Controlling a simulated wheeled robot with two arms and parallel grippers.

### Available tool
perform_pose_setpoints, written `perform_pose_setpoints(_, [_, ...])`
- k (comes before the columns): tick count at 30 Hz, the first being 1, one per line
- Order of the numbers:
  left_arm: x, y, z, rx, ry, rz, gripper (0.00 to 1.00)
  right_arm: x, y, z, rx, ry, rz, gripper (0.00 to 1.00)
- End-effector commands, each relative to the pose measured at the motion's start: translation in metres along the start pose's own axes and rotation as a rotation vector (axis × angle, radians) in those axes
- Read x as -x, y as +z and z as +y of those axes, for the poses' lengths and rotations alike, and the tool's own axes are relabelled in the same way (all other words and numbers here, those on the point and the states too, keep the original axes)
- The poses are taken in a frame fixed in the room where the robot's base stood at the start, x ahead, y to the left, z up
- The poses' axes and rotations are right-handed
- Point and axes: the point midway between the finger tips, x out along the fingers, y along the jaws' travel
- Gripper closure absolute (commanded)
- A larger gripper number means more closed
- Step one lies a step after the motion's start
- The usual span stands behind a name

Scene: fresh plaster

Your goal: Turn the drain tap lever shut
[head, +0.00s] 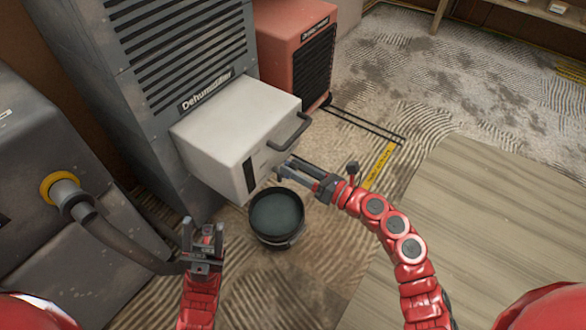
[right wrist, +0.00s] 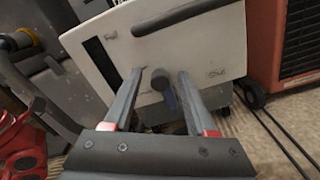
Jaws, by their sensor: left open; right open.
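The drain tap (right wrist: 159,78) is a round grey knob low on the front of the white tank drawer (right wrist: 122,58). In the head view, my right gripper (head: 284,171) is at the drawer's front and the tap is not clearly visible. My left gripper (head: 204,232) is open and empty, left of the bucket.
A dark bucket (head: 277,213) with greyish water stands on the floor below the drawer front. The drawer has a dark handle (head: 290,133) and sits in the grey dehumidifier (head: 180,50). A red unit (head: 292,45) stands behind. A grey hose (head: 120,238) runs at left.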

Motion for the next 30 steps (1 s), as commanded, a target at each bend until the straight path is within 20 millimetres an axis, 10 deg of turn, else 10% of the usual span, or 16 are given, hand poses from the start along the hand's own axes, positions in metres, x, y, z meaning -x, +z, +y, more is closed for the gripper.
perform_pose_setpoints(12, [0.0015, 0.0004, 0.0014, 0.002, 0.005, 0.0, 0.5, -0.0108, 0.0003, -0.0001, -0.001, -0.002, -0.001, 0.43])
perform_pose_setpoints(22, [0.0016, 0.0004, 0.0013, 0.002, 0.004, 0.0, 0.5, -0.0107, 0.0002, 0.0004, -0.001, 0.0, -0.001, 1.0])
perform_pose_setpoints(30, [0.0012, 0.0003, 0.0011, 0.002, 0.004, 0.0, 0.5, -0.0109, 0.0002, 0.001, -0.005, 0.002, 0.0, 1.0])
